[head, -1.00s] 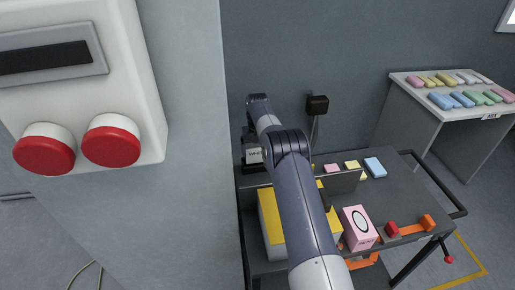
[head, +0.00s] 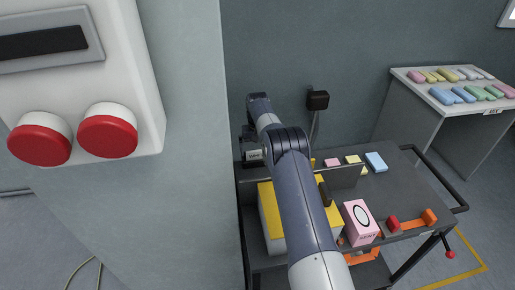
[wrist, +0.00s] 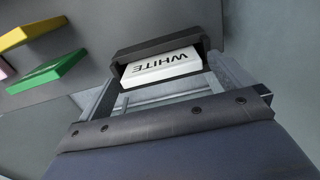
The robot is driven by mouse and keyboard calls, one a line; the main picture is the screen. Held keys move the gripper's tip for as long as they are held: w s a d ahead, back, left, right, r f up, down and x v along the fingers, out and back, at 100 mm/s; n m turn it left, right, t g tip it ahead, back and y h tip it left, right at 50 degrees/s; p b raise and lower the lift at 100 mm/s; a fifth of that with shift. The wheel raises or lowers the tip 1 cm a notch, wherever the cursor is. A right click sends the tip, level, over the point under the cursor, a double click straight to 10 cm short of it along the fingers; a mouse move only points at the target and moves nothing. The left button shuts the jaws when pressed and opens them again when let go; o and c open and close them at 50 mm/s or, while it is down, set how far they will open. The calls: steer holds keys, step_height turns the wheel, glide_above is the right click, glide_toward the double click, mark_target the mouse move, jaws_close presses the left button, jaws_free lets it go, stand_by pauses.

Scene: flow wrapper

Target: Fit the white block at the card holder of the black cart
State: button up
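The white block (wrist: 161,67) sits in the black card holder (wrist: 160,45) in the wrist view, its printed word WHITE upside down there. A narrow gap seems to show at the right finger; contact at the left is unclear. In the head view the fingertips are hidden behind my arm.
Pink, yellow and blue blocks (head: 376,162) lie on the cart; a green block (wrist: 47,73) shows in the wrist view. A yellow-topped box (head: 268,210) and pink box (head: 360,222) stand near my arm. A table (head: 455,106) with coloured bars stands at right.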

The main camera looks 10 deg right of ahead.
step_height(320, 180, up, 11)
steer(key=b, duration=0.1)
stand_by(0.5)
steer(key=shift+f, duration=0.2)
step_height(320, 180, down, 10)
steer(key=shift+f+p, duration=0.25)
steer(key=shift+p, duration=0.35)
steer(key=shift+r+p, duration=0.4)
steer(key=shift+r, duration=0.7)
